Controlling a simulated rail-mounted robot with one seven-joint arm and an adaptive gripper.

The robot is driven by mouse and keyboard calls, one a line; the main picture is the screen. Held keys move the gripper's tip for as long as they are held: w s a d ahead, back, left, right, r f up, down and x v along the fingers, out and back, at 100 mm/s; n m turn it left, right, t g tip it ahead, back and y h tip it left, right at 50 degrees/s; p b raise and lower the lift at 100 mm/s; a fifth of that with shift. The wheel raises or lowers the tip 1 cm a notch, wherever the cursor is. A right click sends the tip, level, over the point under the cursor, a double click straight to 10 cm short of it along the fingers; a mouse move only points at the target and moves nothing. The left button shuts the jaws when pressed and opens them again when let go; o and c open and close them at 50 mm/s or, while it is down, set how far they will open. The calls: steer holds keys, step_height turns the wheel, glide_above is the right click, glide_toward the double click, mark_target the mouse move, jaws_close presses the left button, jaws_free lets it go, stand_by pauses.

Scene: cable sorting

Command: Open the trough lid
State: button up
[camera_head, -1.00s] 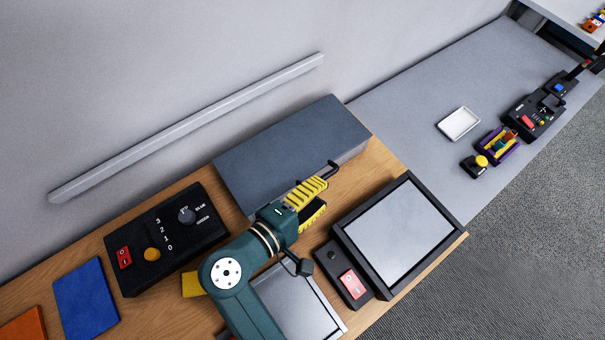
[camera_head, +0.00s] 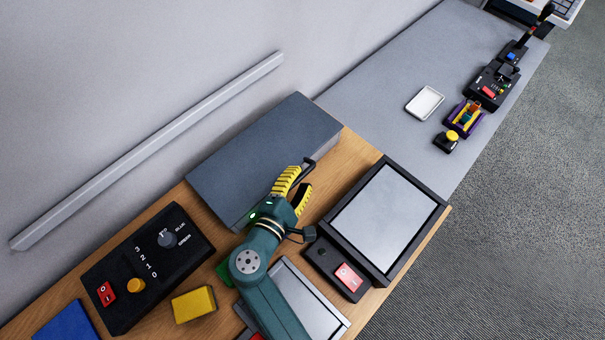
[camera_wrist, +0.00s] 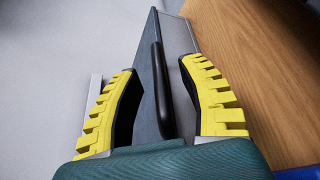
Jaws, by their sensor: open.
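The trough (camera_head: 325,147) is a long grey box on the wooden bench against the wall. Its flat dark grey lid (camera_head: 262,140) lies shut on top. A black bar handle (camera_wrist: 160,90) sticks out from the trough's front side. My gripper (camera_head: 298,178) is at this front side, with yellow ribbed fingers apart. In the wrist view my gripper (camera_wrist: 160,72) has one finger on each side of the handle, with gaps visible between finger and bar. The handle's contact with the fingers is partly hidden in the head view.
A framed panel (camera_head: 420,196) with a red-switch box (camera_head: 345,272) stands right of my gripper. A black control box (camera_head: 140,262) and a yellow block (camera_head: 194,304) are at left. A grey table with a white tray (camera_head: 425,102) lies beyond.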

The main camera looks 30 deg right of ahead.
steer(key=shift+x, duration=1)
steer(key=shift+a, duration=0.1)
jaws_close()
